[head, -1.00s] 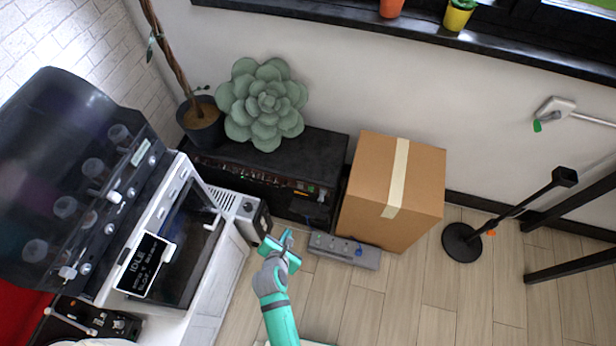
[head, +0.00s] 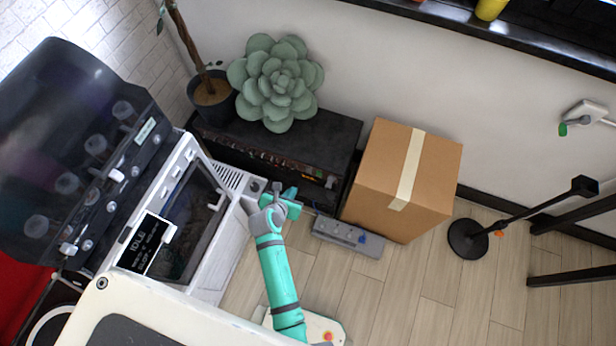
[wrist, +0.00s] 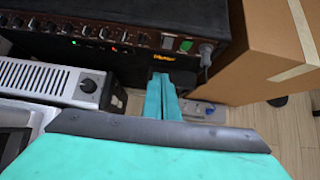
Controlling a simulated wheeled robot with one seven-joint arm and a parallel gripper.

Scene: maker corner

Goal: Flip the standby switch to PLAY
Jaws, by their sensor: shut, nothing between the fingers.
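The black amplifier (head: 335,132) stands against the wall under a large succulent. My gripper (head: 294,198) is in front of the amplifier and is shut and empty. In the wrist view its fingertips (wrist: 164,80) point at the amplifier's front, below the panel's right part, and appear apart from it.
A cardboard box (head: 405,180) stands right of the amplifier, with a grey power strip (head: 347,237) before it. A white machine (head: 200,255) with a dark lid and a knob box (wrist: 85,88) is on the left.

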